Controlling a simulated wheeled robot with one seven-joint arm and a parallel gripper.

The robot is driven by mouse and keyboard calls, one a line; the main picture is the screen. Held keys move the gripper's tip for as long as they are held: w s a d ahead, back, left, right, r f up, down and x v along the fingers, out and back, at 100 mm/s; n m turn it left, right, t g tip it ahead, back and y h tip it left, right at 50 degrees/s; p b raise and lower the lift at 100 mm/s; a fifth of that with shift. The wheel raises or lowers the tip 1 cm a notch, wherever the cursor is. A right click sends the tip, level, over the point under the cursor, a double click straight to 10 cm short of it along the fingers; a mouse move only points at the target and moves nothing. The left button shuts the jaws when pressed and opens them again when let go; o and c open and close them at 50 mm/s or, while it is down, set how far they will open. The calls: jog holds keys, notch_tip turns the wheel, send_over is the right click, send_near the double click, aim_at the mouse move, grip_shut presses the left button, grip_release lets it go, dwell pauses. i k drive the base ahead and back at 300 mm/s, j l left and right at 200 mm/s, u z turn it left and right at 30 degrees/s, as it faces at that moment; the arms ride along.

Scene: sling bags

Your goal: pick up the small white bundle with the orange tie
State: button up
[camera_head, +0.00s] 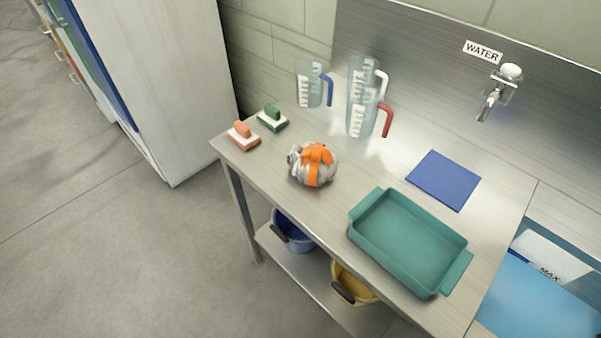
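The small white bundle (299,174) sits on the steel table near its front edge, left of the middle. It looks greyish white and crumpled, with a broad orange tie (316,155) over its top and down its front side. Nothing touches it, and it stands apart from the things around it. My gripper is not in view.
On the steel table (395,168), an orange brush (243,136) and a green brush (272,118) lie left of the bundle. Clear jugs (360,100) stand behind it. A teal tray (408,243) and a blue mat (444,180) lie to the right. Buckets sit on the lower shelf.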

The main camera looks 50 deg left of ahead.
aim_at(313, 164)
jog(key=u, duration=1.5)
jog(key=i+j+z, duration=0.6)
jog(key=z, duration=0.2)
